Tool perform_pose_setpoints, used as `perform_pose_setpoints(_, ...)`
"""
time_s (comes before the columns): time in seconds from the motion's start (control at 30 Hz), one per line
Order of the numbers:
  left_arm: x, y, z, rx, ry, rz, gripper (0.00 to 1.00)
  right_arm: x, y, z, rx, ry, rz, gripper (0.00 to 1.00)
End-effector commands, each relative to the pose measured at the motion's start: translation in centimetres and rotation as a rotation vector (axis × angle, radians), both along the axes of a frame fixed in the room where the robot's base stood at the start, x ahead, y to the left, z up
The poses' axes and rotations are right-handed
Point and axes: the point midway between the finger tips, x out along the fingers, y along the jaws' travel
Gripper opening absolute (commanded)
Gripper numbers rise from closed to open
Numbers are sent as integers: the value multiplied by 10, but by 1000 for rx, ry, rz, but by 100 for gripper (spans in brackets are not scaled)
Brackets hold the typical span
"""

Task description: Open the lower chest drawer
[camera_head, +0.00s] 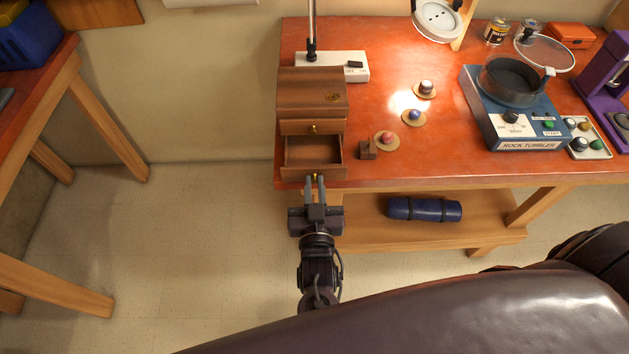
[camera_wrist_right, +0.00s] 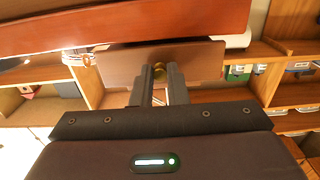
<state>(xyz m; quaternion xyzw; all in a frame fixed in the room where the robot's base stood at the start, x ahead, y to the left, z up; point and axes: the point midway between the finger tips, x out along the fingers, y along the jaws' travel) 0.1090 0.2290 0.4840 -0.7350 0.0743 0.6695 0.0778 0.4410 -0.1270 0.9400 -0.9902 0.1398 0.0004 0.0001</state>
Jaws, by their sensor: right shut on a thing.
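The small wooden chest (camera_head: 312,92) stands at the left end of the red-topped workbench. Its upper drawer (camera_head: 300,127) is closed. Its lower drawer (camera_head: 313,150) is pulled out toward me, and its inside shows empty. My right gripper (camera_head: 315,183) is at the front of the lower drawer, shut on its brass knob (camera_head: 315,177). In the right wrist view the fingers (camera_wrist_right: 160,78) close around the knob (camera_wrist_right: 159,66) on the drawer's front panel (camera_wrist_right: 190,62). My left gripper is not in view.
A small wooden block (camera_head: 368,149) sits just right of the open drawer. Stones on round discs (camera_head: 386,140), a rock tumbler (camera_head: 520,110) and a lamp base (camera_head: 338,66) share the bench. The floor to the left is clear.

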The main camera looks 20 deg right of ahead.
Motion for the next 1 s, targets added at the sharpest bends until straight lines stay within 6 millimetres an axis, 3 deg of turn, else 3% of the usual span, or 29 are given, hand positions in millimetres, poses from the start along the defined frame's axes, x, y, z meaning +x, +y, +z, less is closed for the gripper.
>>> perform_pose_setpoints(0.03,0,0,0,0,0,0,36,0,0,0,0,0,0,16)
perform_pose_setpoints(0.2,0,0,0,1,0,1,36,0,0,0,0,-1,0,35)
perform_pose_setpoints(0.5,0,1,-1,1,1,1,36,-2,1,-1,0,1,1,35)
perform_pose_setpoints(1.0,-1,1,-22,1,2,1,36,-70,20,-2,1,2,2,35)
